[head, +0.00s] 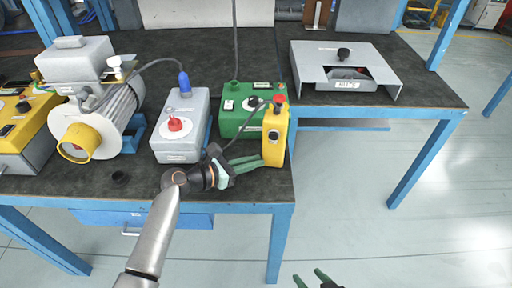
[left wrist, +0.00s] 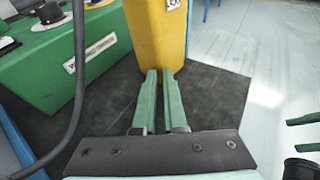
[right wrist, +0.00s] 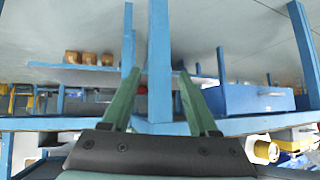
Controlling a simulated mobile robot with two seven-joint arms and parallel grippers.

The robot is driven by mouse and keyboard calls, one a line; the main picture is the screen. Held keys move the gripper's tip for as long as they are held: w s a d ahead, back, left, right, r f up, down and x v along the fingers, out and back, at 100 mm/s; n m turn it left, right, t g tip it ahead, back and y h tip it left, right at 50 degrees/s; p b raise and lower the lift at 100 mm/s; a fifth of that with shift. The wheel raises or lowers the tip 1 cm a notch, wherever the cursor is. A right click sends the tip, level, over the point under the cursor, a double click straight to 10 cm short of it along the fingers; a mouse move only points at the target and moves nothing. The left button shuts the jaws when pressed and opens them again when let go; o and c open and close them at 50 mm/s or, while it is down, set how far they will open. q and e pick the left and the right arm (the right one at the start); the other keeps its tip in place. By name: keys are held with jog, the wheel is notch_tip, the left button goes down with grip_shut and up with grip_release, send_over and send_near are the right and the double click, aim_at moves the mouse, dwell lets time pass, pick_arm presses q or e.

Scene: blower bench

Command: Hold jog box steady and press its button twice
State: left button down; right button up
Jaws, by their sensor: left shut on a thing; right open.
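The yellow jog box (head: 277,138) stands upright near the front right corner of the dark bench top. A red button (head: 280,98) is on its top, and a dark round control shows on its front face. My left gripper (head: 258,161) is shut on the lower part of the jog box. In the left wrist view the green fingers (left wrist: 158,75) meet the yellow body (left wrist: 158,40); the red button is out of that view. My right gripper (head: 312,277) is low at the bottom edge of the head view, apart from the box. Its fingers (right wrist: 154,90) are open and empty.
A green control box (head: 246,112) stands just behind the jog box, with a dark cable near it. A grey box with a red knob (head: 180,140) and a motor (head: 100,118) stand left. A grey KLTS fixture (head: 345,70) is at the back right.

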jog(key=shift+w, duration=0.1)
grip_shut()
dwell(0.4)
dwell(1.3)
